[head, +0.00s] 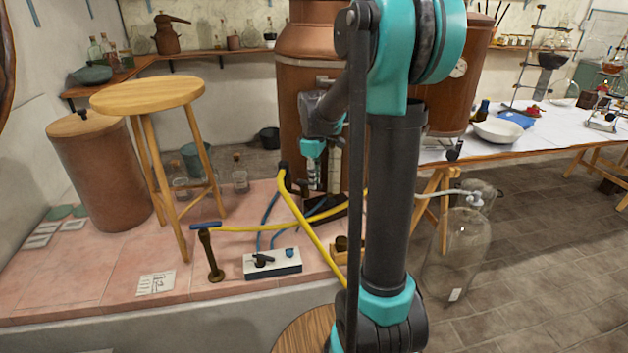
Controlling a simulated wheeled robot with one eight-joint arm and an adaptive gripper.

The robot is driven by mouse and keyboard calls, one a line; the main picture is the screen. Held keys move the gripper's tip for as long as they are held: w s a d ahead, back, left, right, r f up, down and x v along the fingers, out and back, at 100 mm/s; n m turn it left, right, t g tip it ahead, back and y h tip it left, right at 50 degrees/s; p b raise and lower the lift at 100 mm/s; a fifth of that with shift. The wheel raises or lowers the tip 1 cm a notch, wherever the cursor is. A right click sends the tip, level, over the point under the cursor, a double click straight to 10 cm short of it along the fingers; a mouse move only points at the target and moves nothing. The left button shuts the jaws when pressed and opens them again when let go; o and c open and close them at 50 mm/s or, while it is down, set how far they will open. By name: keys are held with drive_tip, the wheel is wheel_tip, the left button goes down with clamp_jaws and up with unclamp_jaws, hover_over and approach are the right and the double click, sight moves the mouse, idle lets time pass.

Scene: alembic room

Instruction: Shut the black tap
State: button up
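The black tap (263,260) is a small dark handle on the left part of a white box (273,268) with a dark front. The box lies on the pink tiled platform. A blue tap (290,252) sits to its right on the same box. The handle's exact angle is too small to tell. My gripper (312,181) hangs behind and above the box, in front of the copper boiler. It is apart from the black tap. Its fingers are small and dark against the boiler, so their opening is unclear.
Yellow hoses (310,232) and blue hoses run behind and beside the box. A brass stand with a blue handle (207,229) stands left of it, near a wooden stool (150,95). A large glass vessel (460,250) stands at right. Bare tiles lie in front of the box.

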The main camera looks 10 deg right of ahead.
drive_tip(key=o, duration=0.3)
